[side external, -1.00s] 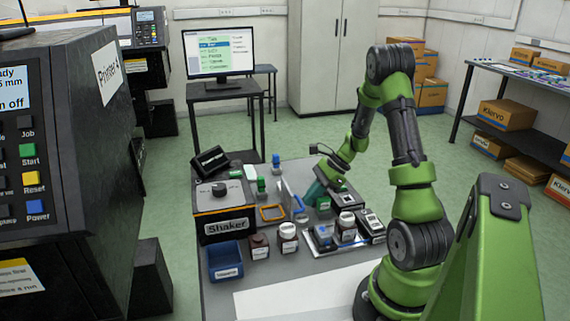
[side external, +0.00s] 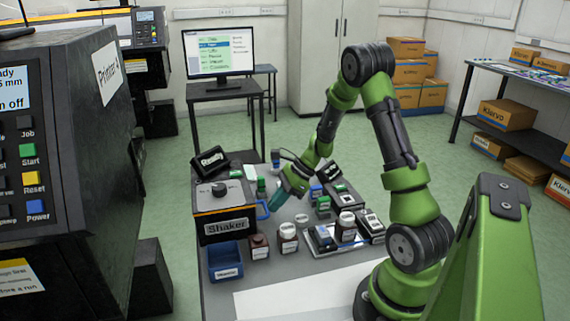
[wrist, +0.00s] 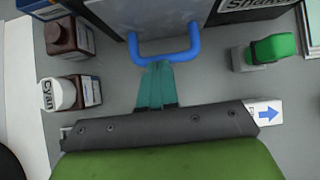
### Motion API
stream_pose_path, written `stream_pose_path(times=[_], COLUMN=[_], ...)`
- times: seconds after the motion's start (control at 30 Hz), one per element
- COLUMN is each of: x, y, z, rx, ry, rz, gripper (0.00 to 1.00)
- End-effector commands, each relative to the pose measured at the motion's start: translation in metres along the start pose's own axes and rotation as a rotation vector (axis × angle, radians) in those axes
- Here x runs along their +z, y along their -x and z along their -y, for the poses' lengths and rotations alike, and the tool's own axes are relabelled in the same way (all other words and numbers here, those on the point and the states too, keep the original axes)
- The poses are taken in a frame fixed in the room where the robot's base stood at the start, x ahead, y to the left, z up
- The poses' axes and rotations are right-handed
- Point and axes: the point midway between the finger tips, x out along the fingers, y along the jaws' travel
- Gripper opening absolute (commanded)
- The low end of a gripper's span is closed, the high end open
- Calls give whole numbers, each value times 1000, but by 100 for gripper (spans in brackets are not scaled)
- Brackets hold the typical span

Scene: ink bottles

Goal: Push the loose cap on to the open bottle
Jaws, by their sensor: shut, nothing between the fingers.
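My gripper (side external: 275,203) is shut and empty, low over the bench. In the wrist view its teal fingertips (wrist: 156,66) are at the blue handle (wrist: 165,53); I cannot tell whether they touch. The handle (side external: 263,210) is on a front panel against the shaker (side external: 222,212). A brown bottle with a white top marked Cyan (wrist: 71,93) shows in the wrist view, beside a brown bottle with a dark top (wrist: 70,38); I cannot tell whether that one is open. In the side view a white-topped bottle (side external: 346,225) stands farther right. I cannot make out a loose cap.
A blue bin (side external: 225,261) stands at the front left of the bench. A green-topped item (wrist: 268,48) stands right of the handle in the wrist view. Several small devices (side external: 323,237) crowd the bench's right side. The white sheet (side external: 300,292) in front is clear.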

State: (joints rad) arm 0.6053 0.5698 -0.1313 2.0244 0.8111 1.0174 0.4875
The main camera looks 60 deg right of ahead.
Motion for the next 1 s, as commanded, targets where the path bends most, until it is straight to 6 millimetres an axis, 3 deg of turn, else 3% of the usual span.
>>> stream_pose_path(times=[0.13,0.27,0.4,0.7,1.0], x=[4,-6,-27,-25,-28], y=[-3,10,35,103,131], z=[0,1,1,1,1], rx=[4,1,-5,-5,-4], ry=[5,3,-1,2,30], rz=[9,6,1,0,-12], gripper=[0,0,0,0,0])
